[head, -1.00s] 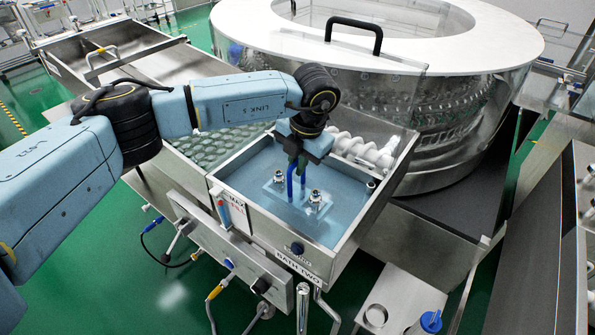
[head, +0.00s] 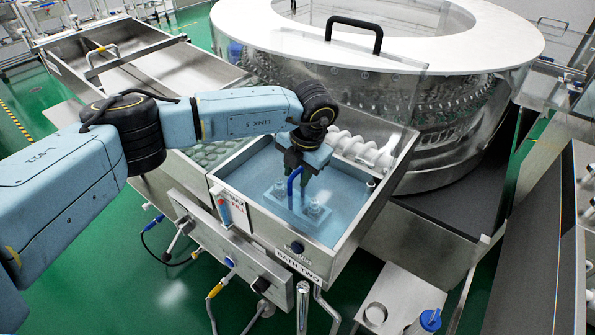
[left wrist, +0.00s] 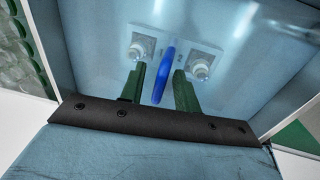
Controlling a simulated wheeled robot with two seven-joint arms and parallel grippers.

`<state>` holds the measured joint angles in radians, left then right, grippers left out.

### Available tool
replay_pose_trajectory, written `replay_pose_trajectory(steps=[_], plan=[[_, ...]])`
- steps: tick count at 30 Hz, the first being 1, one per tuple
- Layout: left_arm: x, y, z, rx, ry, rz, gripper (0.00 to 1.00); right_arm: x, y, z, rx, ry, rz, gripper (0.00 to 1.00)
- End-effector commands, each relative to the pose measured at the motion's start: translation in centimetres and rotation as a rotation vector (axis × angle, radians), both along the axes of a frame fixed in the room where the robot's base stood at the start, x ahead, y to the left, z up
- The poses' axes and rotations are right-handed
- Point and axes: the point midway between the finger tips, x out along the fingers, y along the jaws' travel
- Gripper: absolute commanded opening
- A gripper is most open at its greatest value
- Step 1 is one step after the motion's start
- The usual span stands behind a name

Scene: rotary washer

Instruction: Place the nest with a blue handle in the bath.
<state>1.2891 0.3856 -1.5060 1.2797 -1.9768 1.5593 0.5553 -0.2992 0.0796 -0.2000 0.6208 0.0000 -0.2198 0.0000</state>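The nest (head: 297,207) is a pale clear plate with two metal fixtures and an upright blue handle (head: 292,188). It sits in the blue liquid of the bath labelled BATH TWO (head: 357,228), and its fixtures look submerged. My left gripper (head: 300,174) is over the nest, pointing down. In the left wrist view the blue handle (left wrist: 162,80) stands between the two green fingers, with a gap on its left and a narrower one on its right, so the gripper is open around it. The fixtures show either side in that view. My right gripper is not in view.
White spiral rollers (head: 362,150) line the bath's back edge, beside the large round washer (head: 400,110). A green-bottomed textured tank (head: 215,150) adjoins on the left. A control box with cables (head: 230,262) hangs at the front. The right part of the bath is clear.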

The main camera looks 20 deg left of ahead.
Motion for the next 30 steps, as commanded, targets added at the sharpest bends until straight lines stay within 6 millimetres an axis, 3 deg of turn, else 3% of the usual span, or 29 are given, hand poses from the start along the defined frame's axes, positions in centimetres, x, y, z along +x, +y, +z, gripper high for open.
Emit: replay_pose_trajectory(steps=[5, 18, 24, 30], plan=[[0.0, -0.2, 1.4, -0.001, -0.004, -0.001, 0.32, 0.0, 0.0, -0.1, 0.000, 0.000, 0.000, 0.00], [-0.6, -1.9, 10.0, 0.000, -0.004, -0.001, 0.32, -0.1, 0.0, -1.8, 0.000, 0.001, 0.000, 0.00], [-0.8, -2.2, 11.8, 0.000, -0.001, 0.000, 0.32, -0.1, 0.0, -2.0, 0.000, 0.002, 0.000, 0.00], [-0.8, -2.2, 12.0, 0.000, 0.000, 0.000, 0.32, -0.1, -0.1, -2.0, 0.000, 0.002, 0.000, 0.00]])
